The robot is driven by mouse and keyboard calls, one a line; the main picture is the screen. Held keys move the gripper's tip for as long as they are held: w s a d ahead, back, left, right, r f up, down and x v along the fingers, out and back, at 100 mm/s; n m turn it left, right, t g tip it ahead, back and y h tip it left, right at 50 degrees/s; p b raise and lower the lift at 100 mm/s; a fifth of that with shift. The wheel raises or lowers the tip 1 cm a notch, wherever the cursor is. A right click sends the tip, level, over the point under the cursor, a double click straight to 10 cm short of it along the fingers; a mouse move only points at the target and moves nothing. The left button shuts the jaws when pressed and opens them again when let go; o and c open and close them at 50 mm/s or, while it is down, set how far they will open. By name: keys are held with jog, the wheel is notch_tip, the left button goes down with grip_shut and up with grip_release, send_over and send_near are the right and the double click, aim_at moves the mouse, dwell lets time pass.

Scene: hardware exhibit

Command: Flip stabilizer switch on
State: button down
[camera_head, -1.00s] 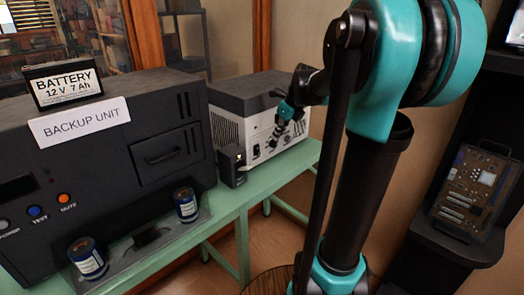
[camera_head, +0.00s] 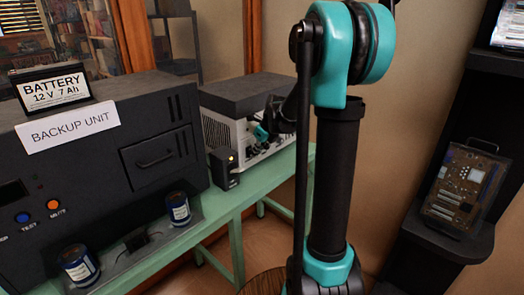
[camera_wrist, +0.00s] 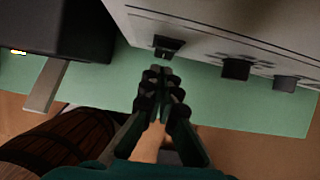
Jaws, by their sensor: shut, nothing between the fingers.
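The stabilizer appears to be the pale box with a dark grey top (camera_head: 255,95) on the green bench. Its pale front panel also shows in the wrist view (camera_wrist: 225,28). A black switch (camera_wrist: 168,45) sits on that panel, with dark knobs (camera_wrist: 236,68) to its right. My gripper (camera_wrist: 160,72) is shut and empty, its fingertips just below the switch in the wrist view; I cannot tell whether they touch it. In the head view my gripper (camera_head: 262,132) is small and dark against the front panel, and the switch's position cannot be read.
A small black box with an orange light (camera_head: 224,167) stands beside the stabilizer. The large backup unit (camera_head: 95,150) fills the left, with a battery (camera_head: 50,88) on top. Blue cans (camera_head: 178,208) stand before it. A green bench (camera_head: 235,205) runs beneath. A shelf (camera_head: 440,240) stands at right.

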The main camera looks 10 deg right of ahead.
jog(key=shift+w+a+f, duration=0.2)
jog(key=shift+w+a, duration=0.1)
jog(key=shift+w, duration=0.15)
jog(key=shift+w+a+f+t, duration=0.15)
jog(key=shift+f+t, duration=0.05)
jog(key=shift+t, duration=0.1)
jog(key=shift+r, duration=0.2)
jog(key=shift+r, duration=0.6)
jog(key=s+d+f+v, duration=0.1)
jog(key=v, duration=1.2)
jog(key=shift+s+d, duration=0.25)
